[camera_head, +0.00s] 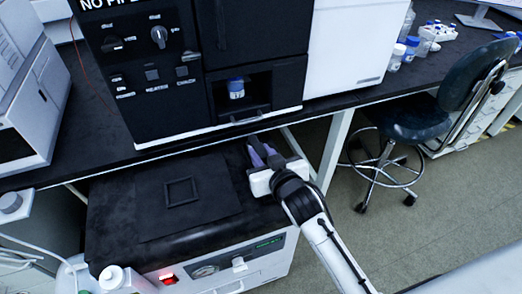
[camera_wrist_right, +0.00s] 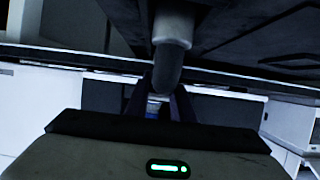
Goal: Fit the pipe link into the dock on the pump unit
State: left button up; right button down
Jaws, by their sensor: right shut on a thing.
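The pump unit (camera_head: 246,270) is a pale box with a black top, a gauge and a green display, below the bench front. A raised square frame (camera_head: 183,191) on its top looks like the dock. My right gripper (camera_head: 259,153) is above the top's back right, right of the frame and close to the bench edge. In the right wrist view, a grey cylinder with a dark rounded end (camera_wrist_right: 172,32), apparently the pipe link, shows at its fingers (camera_wrist_right: 158,98). The gripper is shut on it. The held thing is hard to make out in the head view. My left gripper is out of view.
A black instrument (camera_head: 150,85) with a blue-capped vial (camera_head: 236,88) in its recess stands on the bench (camera_head: 100,130) above. A white bottle (camera_head: 118,279) is at the front left. A stool (camera_head: 415,118) stands right. The top around the frame is clear.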

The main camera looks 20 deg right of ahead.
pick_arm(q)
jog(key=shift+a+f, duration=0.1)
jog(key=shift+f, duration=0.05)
pick_arm(e)
jog(key=shift+f, duration=0.45)
dwell(0.4)
jog(key=c, duration=1.4)
grip_release()
jog(key=shift+c, duration=0.2)
notch_tip(320, 180, up, 9)
jog(key=shift+f+p, duration=0.1)
jog(key=shift+p, duration=0.6)
jog(key=shift+r, duration=0.65)
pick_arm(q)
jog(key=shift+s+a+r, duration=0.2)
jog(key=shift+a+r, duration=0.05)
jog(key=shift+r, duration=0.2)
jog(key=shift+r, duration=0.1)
pick_arm(e)
jog(key=shift+f, duration=0.1)
